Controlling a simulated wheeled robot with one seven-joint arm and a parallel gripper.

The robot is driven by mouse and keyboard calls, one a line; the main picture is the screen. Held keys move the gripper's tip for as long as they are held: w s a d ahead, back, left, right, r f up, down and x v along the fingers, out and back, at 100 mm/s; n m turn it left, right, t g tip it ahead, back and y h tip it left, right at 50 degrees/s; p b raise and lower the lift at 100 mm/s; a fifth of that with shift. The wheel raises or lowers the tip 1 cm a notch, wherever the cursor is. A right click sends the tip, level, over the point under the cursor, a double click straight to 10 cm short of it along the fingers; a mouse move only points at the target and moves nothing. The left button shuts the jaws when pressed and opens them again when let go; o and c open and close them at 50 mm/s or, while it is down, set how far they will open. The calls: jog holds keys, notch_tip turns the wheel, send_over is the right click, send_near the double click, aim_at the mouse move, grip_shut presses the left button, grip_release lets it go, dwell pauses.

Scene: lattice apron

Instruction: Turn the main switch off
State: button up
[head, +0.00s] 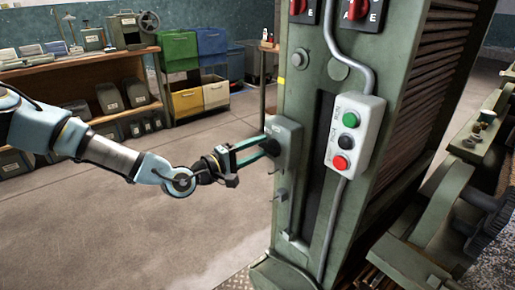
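A green machine column (300,190) stands in the middle of the head view. Two red rotary switches on black plates, one at the left (299,6) and one at the right (357,9), sit at its top and are cut by the frame edge. A grey box (289,138) is mounted on the column's left side. My gripper (268,147) reaches it from the left, with its two teal fingers apart and the tips at the box. Whether the tips touch or grip a handle there is hidden. I cannot tell which one is the main switch.
A white control box (355,137) with green, black and red buttons is on the column's front, with a grey conduit (334,215) below. A wooden workbench (75,68) and coloured bins (196,62) stand at the back left. The floor (130,225) at left is clear.

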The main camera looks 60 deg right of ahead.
jog(key=b+v, duration=0.2)
jog(key=v, duration=0.9)
dwell(0.5)
